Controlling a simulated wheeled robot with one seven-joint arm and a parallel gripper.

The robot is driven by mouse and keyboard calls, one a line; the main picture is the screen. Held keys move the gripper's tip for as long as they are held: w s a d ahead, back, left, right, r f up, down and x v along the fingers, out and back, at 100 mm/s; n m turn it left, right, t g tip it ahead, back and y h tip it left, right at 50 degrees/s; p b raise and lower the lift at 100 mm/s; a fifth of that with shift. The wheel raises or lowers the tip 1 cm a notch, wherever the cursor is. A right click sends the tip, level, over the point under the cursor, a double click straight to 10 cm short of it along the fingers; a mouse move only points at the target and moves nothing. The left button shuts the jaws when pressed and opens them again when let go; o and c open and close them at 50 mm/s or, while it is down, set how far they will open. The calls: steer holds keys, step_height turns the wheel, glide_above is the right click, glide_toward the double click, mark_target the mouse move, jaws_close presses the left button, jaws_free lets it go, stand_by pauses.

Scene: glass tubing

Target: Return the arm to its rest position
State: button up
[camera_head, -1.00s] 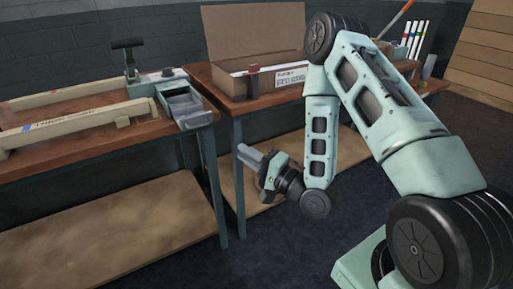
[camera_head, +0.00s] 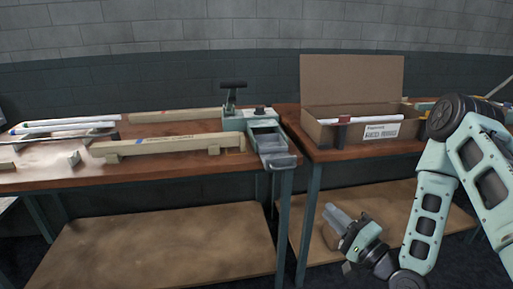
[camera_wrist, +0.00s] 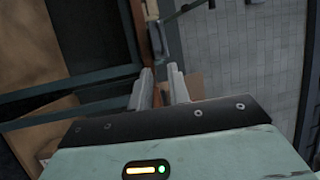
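My arm is folded at the right of the head view, in front of the benches. My gripper (camera_head: 338,218) points up and to the left, below the bench tops and in front of the lower shelf. In the wrist view my gripper (camera_wrist: 161,88) shows two grey fingers standing apart with a gap between them. Nothing is held between the fingers. The gripper appears clear of the benches, with the wrist view looking toward the bench edge and the grey wall.
The left bench (camera_head: 170,176) holds wooden rails (camera_head: 165,147), white tubes (camera_head: 65,125) and a green cutting device (camera_head: 258,122) with an open drawer (camera_head: 277,160). The right bench (camera_head: 330,152) holds an open cardboard box (camera_head: 352,80). Lower shelves (camera_head: 150,245) lie beneath.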

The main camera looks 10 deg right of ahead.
steer(key=a+r+n+g+p, duration=0.3)
steer(key=a+n+g+p, duration=0.1)
steer(key=a+n+g, duration=0.8)
steer(key=s+a+r+n+g+h+p, duration=0.1)
steer(key=s+r+n+g+h+p, duration=0.1)
steer(key=s+r, duration=0.5)
steer(key=s+a+r+n+g+h+p, duration=0.1)
steer(key=s+r+n+g+h, duration=0.3)
steer(key=s+r, duration=0.4)
steer(key=s+n+h+p, duration=0.1)
steer(key=s+n, duration=0.1)
steer(key=s, duration=0.5)
steer(key=shift+s, duration=0.2)
steer(key=shift+r, duration=0.1)
